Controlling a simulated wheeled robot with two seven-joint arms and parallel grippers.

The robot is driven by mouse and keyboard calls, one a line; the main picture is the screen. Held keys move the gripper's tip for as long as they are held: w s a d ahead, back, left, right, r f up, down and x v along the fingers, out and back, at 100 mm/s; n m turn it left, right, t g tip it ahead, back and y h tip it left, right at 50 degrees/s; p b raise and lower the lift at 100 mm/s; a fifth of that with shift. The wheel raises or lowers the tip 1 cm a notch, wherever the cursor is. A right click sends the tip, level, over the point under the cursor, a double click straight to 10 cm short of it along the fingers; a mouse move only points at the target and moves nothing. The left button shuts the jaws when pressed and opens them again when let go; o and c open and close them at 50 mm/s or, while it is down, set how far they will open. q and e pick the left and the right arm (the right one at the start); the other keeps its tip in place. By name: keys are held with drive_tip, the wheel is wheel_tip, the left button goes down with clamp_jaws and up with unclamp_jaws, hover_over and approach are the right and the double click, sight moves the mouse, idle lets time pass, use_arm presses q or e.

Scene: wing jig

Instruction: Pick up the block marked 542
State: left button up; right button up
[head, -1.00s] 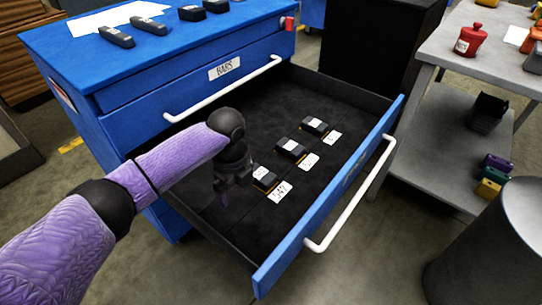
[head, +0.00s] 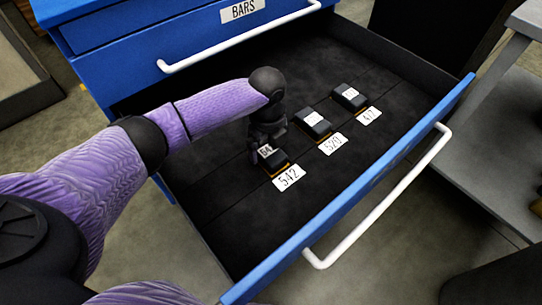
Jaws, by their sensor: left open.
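The block marked 542 (head: 275,163) is a small dark block with a white label on top. It lies in the open drawer (head: 240,245), behind a white card reading 542 (head: 289,178). My left gripper (head: 262,150) points down into the drawer at the block's back left side. It is open, and its fingers are dark and partly hidden against the black liner. I cannot tell whether they touch the block. My right gripper is not in view.
Two similar blocks lie to the right, one by a card reading 520 (head: 313,124) and one by a card reading 417 (head: 350,98). The drawer's blue front with a white handle (head: 385,200) stands nearest. A grey table (head: 500,120) is at right.

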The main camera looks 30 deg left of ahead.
use_arm(q)
drive_tip(key=shift+f, duration=0.3)
drive_tip(key=shift+c, duration=0.5)
clamp_jaws()
drive_tip(key=shift+r+p, duration=0.15)
drive_tip(key=shift+p, duration=0.15)
